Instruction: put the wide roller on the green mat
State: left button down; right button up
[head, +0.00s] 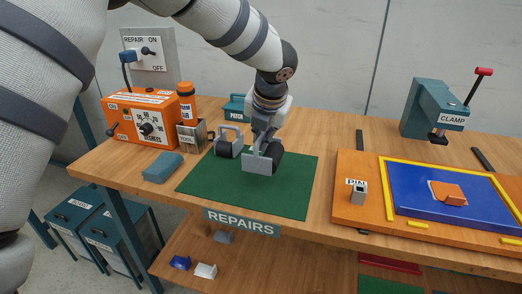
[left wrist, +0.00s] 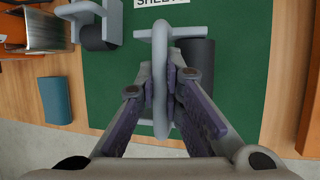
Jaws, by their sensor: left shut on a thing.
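The wide roller (head: 277,161) has a dark cylinder, a grey frame and a grey handle bar. It is at the middle of the green mat (head: 292,198), on it or just above it; I cannot tell which. My left gripper (head: 263,138) points down and is shut on the roller's grey handle. In the left wrist view the gripper's purple-padded fingers (left wrist: 162,92) pinch the handle bar, with the dark cylinder (left wrist: 196,66) to their right. My right gripper is in neither view.
A smaller roller (head: 229,146) stands on the mat's back left. An orange board (head: 354,215) with a blue panel and a clamp (head: 436,108) are to the right. The mat's front is clear.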

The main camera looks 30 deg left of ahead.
pick_arm(q)
jog(key=f, duration=0.4)
jog(key=shift+w+a, duration=0.15)
jog(key=shift+a, duration=0.15)
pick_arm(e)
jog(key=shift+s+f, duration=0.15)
pick_arm(q)
jog(key=shift+f, duration=0.1)
jog(key=c, duration=1.7)
grip_release()
jog(key=shift+f, duration=0.1)
jog(key=shift+r, duration=0.3)
jog(key=p+v, duration=0.1)
jog(key=v, duration=1.1)
jog(key=shift+f, duration=0.1)
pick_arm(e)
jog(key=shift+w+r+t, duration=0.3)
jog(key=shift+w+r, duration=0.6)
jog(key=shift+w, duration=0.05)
